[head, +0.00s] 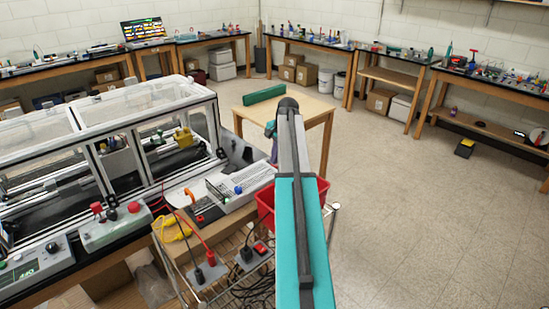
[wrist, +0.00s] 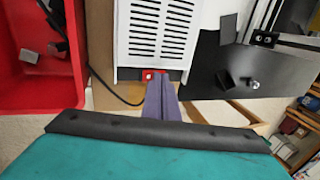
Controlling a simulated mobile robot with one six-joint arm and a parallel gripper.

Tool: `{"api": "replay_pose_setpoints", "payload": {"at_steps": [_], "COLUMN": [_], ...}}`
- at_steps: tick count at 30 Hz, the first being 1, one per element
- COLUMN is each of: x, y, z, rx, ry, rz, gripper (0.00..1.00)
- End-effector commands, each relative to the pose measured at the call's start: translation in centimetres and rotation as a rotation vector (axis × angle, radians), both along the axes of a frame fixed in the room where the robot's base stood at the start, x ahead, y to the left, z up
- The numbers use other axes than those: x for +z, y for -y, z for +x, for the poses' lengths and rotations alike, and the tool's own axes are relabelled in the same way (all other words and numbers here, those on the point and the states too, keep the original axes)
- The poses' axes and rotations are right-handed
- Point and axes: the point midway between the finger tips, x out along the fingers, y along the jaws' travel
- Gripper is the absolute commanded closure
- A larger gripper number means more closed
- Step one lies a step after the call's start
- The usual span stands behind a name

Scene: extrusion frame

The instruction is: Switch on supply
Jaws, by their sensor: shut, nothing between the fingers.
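The supply (wrist: 155,35) is a white box with slotted vents in the wrist view. A small red switch (wrist: 147,75) sits on its near edge. My gripper (wrist: 160,80) is shut and empty, its fingertips right at the switch and covering its right part. I cannot tell whether they touch it, or which way the switch is set. In the head view the white vented supply (head: 240,180) stands on the bench left of my teal arm. There my gripper (head: 271,130) is mostly hidden behind the arm.
A red bin (wrist: 35,85) lies left of the supply in the wrist view, with a black cable (wrist: 115,95) between them. A black panel (wrist: 235,70) is at right. In the head view, a glazed extrusion frame (head: 150,120) stands left; open floor (head: 430,220) is right.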

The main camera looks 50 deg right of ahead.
Motion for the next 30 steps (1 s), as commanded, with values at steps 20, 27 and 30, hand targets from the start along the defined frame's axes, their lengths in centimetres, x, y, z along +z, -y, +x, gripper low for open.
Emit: {"api": "replay_pose_setpoints", "payload": {"at_steps": [20,27,30], "x": [7.4,10.3,11.4], "y": [0.2,0.1,0.1], "z": [0.6,0.7,0.7], "rx": [0.002,0.002,0.002], "ry": [0.021,0.02,0.021], "rz": [-0.01,-0.009,-0.01], "gripper": [1.0,1.0,1.0]}}
